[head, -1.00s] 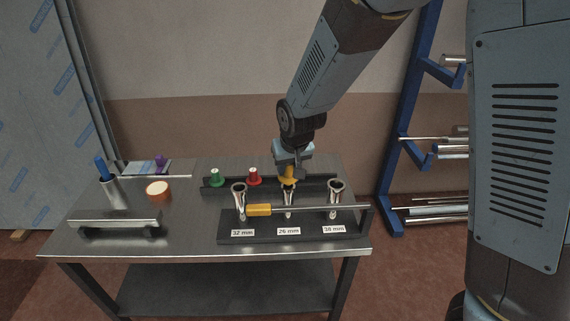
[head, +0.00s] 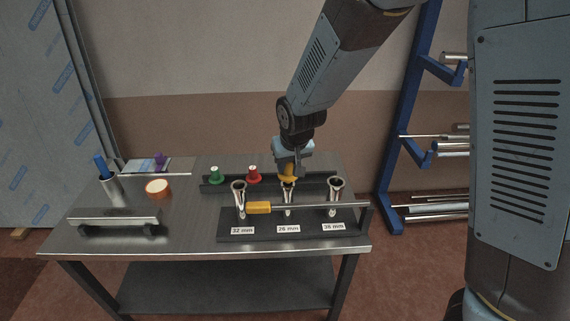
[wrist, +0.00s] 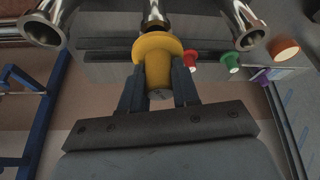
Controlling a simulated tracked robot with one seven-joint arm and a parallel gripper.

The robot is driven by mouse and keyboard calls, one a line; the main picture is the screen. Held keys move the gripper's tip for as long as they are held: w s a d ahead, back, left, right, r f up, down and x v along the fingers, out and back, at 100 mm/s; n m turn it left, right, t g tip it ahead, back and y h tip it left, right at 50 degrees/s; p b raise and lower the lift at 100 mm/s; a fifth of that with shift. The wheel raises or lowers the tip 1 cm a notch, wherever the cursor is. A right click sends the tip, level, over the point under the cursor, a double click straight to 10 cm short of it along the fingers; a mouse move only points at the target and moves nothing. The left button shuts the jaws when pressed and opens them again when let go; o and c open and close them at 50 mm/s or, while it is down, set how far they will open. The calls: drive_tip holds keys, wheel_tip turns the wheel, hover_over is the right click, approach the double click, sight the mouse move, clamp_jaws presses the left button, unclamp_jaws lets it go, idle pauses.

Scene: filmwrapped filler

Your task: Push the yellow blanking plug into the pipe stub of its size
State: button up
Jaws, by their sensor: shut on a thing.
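The yellow blanking plug (head: 288,172) is in my gripper (head: 290,165), above the back part of the pipe-stub stand. In the wrist view my gripper (wrist: 160,92) is shut on the plug (wrist: 157,60), its flange facing the middle stub (wrist: 154,18). Three shiny pipe stubs stand on a dark base (head: 262,233): left (head: 240,198) labelled 32 mm, middle (head: 288,205) labelled 26 mm, right (head: 334,198) labelled 38 mm. In the head view the plug appears just over the middle stub's mouth; whether they touch I cannot tell.
Green (head: 215,175) and red (head: 253,174) plugs sit in a dark rack (head: 318,184) behind the stubs. An orange tape roll (head: 157,189) and a cup with a blue item (head: 110,185) stand left.

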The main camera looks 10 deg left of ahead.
sight(288, 172)
drive_tip(key=shift+f, duration=1.55)
drive_tip(key=o, duration=1.6)
drive_tip(key=shift+r, duration=0.1)
drive_tip(key=shift+w+r, duration=0.1)
drive_tip(key=shift+r, duration=3.8)
